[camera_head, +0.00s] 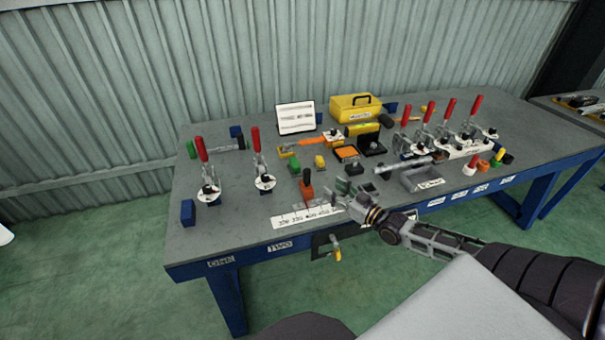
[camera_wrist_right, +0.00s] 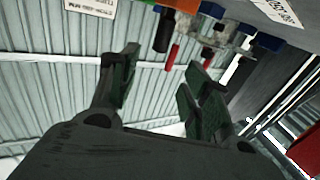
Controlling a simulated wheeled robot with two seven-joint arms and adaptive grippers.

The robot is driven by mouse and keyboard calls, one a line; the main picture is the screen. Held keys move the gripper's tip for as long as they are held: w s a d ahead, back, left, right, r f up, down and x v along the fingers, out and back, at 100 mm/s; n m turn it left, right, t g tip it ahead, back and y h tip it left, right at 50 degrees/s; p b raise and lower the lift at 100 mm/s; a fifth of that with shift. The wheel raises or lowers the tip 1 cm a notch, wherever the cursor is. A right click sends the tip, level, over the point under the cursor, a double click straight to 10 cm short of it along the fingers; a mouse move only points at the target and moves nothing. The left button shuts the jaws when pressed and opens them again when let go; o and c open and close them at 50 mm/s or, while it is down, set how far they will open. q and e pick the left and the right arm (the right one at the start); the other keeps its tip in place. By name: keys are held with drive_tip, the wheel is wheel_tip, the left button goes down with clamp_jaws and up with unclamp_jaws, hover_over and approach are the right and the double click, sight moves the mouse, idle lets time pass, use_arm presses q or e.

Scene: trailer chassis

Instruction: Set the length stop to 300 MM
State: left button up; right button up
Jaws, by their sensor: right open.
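A white scale strip (camera_head: 290,218) with printed length marks lies along the front edge of the bench; its numbers are too small to read surely. An upright piece with an orange-brown handle (camera_head: 307,182), which looks like the length stop, stands just behind the strip. The mark it stands at cannot be read. My right gripper (camera_head: 348,196) is open and empty, just right of this piece and over the strip's right end, which it partly hides. In the right wrist view the spread fingers (camera_wrist_right: 160,85) have nothing between them. My left gripper is not in view.
Red-handled toggle clamps (camera_head: 262,165) stand at left, with more at right. Green and yellow blocks (camera_head: 320,162) sit behind the stop. A grey tray (camera_head: 425,180) lies right of my gripper. A yellow toolbox (camera_head: 355,107) stands at the back.

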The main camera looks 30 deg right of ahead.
drive_tip(key=b, duration=0.1)
approach(307, 170)
drive_tip(key=shift+x, duration=2.6)
drive_tip(key=shift+w+a+f, duration=0.15)
drive_tip(key=shift+w, duration=0.3)
drive_tip(key=shift+w+a+f, duration=0.1)
drive_tip(key=shift+w+a, duration=0.05)
drive_tip(key=shift+w, duration=0.3)
drive_tip(key=shift+w+a, duration=0.1)
drive_tip(key=shift+w, duration=0.35)
drive_tip(key=shift+w+a+b, duration=0.15)
drive_tip(key=shift+w+b, duration=0.15)
drive_tip(key=shift+w, duration=0.35)
drive_tip(key=shift+w+a, duration=0.1)
drive_tip(key=shift+w, duration=0.2)
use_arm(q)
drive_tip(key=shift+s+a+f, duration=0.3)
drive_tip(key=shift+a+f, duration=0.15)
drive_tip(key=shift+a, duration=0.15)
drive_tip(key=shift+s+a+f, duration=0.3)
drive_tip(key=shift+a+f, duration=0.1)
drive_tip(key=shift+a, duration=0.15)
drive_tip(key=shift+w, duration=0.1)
